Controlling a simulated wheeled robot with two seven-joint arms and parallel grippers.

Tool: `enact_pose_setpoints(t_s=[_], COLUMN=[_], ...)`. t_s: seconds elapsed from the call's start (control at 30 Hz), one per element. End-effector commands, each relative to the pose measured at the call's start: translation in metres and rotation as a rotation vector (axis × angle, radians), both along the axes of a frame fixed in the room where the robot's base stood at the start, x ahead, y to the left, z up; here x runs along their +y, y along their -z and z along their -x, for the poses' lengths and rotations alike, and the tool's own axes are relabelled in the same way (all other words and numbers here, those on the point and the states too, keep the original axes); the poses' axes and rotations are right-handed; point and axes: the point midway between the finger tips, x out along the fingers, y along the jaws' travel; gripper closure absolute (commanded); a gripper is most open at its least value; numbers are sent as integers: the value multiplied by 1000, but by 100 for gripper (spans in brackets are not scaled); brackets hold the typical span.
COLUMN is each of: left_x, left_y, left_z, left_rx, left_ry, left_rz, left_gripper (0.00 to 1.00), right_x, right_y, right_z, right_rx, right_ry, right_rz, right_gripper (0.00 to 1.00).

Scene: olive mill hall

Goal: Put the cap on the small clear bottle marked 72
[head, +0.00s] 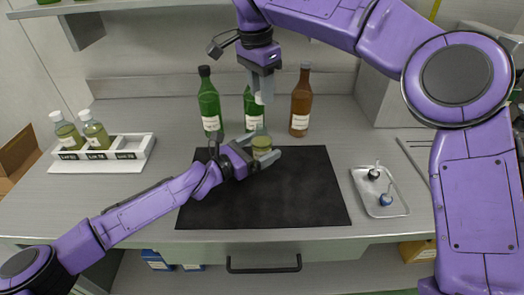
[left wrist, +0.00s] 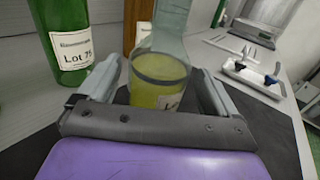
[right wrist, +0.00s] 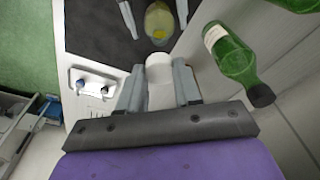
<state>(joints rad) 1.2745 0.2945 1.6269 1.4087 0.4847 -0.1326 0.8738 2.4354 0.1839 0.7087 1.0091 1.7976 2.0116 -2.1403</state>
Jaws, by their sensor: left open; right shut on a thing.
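A small clear bottle with yellow-green oil (head: 262,147) stands upright on the black mat (head: 265,200). It also shows in the left wrist view (left wrist: 158,80); its label is mostly cut off and the number unreadable. My left gripper (head: 268,143) is open, with a finger on either side of the bottle. My right gripper (head: 262,88) is shut on a white cap (right wrist: 158,66) and holds it above the bottle. The cap also shows in the head view (head: 259,98). In the right wrist view the bottle (right wrist: 159,22) lies beyond the cap, its mouth apart from it.
Two green bottles (head: 209,103) (head: 252,108) and a brown bottle (head: 301,102) stand close behind the mat. A white rack (head: 138,149) at left holds two capped oil bottles (head: 94,130). A metal tray (head: 388,207) with black and blue-topped items is at right. The mat's front is clear.

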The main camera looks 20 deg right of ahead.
Motion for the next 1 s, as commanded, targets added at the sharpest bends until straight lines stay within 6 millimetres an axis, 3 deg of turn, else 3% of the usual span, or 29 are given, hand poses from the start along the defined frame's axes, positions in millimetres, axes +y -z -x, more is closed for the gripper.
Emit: enact_pose_setpoints(t_s=[0.2,0.5,0.53,0.77,0.87,1.0], left_x=[-21,-23,-23,-23,-23,-23], left_y=[0,0,0,0,1,1], left_z=[-8,-9,-9,-9,-9,-9], left_rx=[0,0,0,0,0,0], left_ry=[-1,-1,-1,-1,-1,0], left_rz=[-1,-1,-1,-1,-1,-1], left_gripper=[8,8,11,86,88,88], right_x=[0,0,0,0,0,0], right_y=[0,0,0,0,4,25], right_z=[0,0,0,0,0,1], right_rx=[1,0,0,0,2,4], right_ry=[0,0,0,0,0,-1], right_rz=[0,0,0,0,0,-1], right_gripper=[94,94,94,94,94,94])
